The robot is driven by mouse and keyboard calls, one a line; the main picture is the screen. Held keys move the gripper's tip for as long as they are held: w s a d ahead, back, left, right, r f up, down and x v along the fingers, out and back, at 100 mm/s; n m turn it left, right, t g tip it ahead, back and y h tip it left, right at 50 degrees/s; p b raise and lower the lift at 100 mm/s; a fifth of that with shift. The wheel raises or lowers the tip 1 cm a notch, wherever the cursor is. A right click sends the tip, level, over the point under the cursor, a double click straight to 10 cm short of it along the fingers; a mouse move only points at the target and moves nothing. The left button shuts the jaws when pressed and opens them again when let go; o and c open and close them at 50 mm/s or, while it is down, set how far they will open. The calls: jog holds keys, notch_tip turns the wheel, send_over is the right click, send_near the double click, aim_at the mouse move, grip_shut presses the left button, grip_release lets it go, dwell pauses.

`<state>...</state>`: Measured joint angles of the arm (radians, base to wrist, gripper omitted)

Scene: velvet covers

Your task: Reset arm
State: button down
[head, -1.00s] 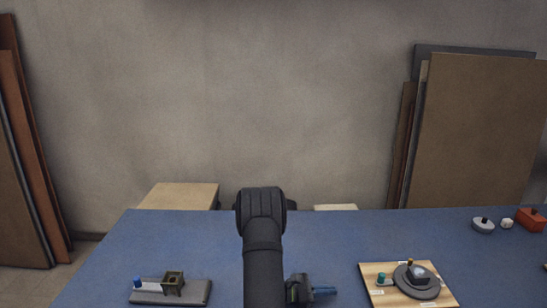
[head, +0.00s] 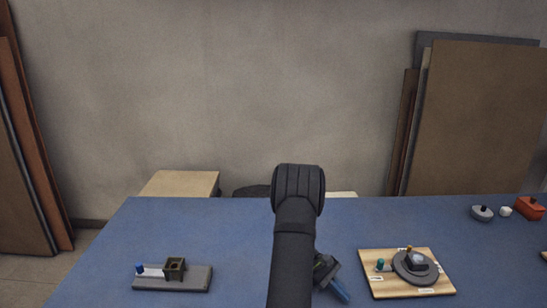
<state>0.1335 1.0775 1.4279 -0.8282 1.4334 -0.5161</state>
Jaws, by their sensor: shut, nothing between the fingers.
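My arm rises from the bottom of the head view, just right of the middle, and bends at a dark elbow. My gripper (head: 339,291) shows low beside it, with blue fingers pointing down and right. The fingers are together and nothing shows between them. The gripper is over the blue table (head: 230,235), left of a wooden board and apart from it. Part of the gripper is hidden behind my arm.
A wooden board (head: 376,284) with a round dark fixture (head: 413,270) lies to the right. A grey base (head: 195,283) with a brown square holder (head: 175,268) and blue knob (head: 139,269) lies left. A grey lidded piece (head: 482,214), white piece (head: 505,211) and red box (head: 530,208) stand far right.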

jog(key=shift+w+a+f+m+y, duration=0.1)
jog(key=shift+m+y, duration=0.3)
jog(key=shift+y, duration=0.2)
jog(key=shift+w+a+m+y, duration=0.1)
jog(key=shift+m+y, duration=0.3)
jog(key=shift+y, duration=0.2)
